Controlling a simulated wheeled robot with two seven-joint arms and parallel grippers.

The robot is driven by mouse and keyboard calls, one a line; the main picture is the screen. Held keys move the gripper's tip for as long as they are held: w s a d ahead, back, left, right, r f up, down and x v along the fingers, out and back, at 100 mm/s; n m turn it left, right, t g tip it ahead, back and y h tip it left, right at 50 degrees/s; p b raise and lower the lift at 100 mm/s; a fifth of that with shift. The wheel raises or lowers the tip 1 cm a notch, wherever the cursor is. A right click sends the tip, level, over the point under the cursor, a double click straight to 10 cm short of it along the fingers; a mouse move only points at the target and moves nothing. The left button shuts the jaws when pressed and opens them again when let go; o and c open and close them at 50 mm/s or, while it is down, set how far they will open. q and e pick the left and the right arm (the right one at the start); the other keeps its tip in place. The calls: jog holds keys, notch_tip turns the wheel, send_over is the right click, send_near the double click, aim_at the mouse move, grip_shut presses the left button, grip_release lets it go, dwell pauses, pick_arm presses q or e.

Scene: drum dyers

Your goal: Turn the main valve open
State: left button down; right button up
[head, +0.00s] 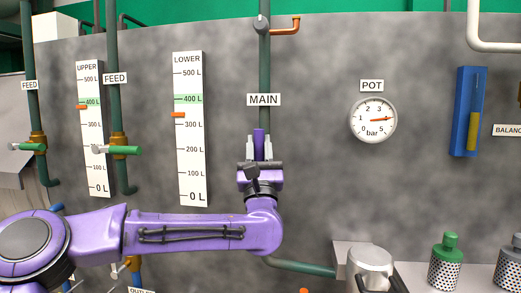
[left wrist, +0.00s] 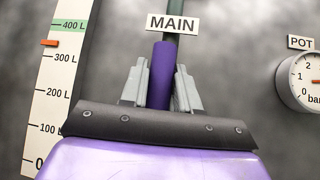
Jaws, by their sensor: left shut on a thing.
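The MAIN sign (head: 264,99) is on the green vertical pipe (head: 264,65) in the head view. Below it is a purple valve handle (head: 258,135), upright and in line with the pipe. My left gripper (head: 259,149) is shut on this handle, a grey finger on each side. In the left wrist view the handle (left wrist: 162,62) stands between the fingers (left wrist: 160,90), just under the MAIN sign (left wrist: 172,24). The valve body is hidden behind my gripper. My right gripper is in neither view.
UPPER (head: 91,130) and LOWER (head: 190,130) level scales and two green FEED handles are at left. The POT gauge (head: 373,120), reading about 4 bar, is at right, with a blue box (head: 468,90) beyond. A green-topped canister (head: 446,262) stands at lower right.

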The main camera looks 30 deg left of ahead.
pick_arm(q)
jog(key=c, duration=0.9)
grip_release()
jog(key=shift+a, duration=0.15)
jog(key=b+v, duration=0.3)
jog(key=v, duration=0.7)
jog(key=shift+s+f+b, duration=0.2)
jog(key=shift+f+b, duration=0.05)
jog(key=shift+b, duration=0.15)
